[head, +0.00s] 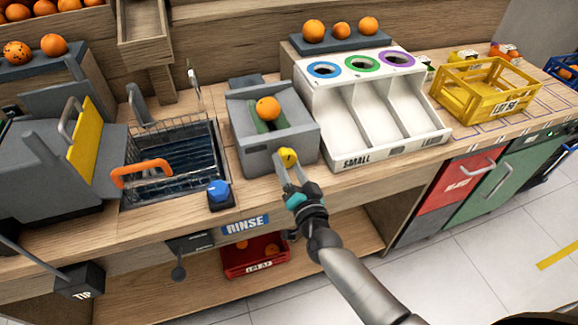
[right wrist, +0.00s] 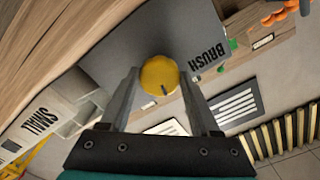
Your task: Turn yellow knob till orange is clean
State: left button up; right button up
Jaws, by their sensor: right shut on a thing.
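The yellow knob (head: 289,157) is on the front of a grey box-shaped machine (head: 245,145). My right gripper (head: 283,170) is at the knob, with its fingers on either side, shut on it. In the right wrist view the knob (right wrist: 160,75) sits between the two fingertips (right wrist: 160,82), beside the word BRUSH on the grey face. An orange (head: 267,108) rests on top of the machine over a green strip. Its far side is hidden, and I cannot tell how clean it is. My left gripper is not in view.
A sink with a wire basket (head: 172,150) and orange handle is left of the machine, with a blue knob (head: 219,194) in front. A white sorter marked SMALL (head: 368,160) stands close on the right. A yellow crate (head: 484,92) is farther right.

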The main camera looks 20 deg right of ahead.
jog(key=m, duration=0.4)
dwell(0.5)
jog(key=o, duration=1.4)
jog(key=shift+c, duration=0.2)
jog(key=shift+s, duration=0.15)
jog(key=s, duration=1.5)
jog(key=shift+d, duration=0.2)
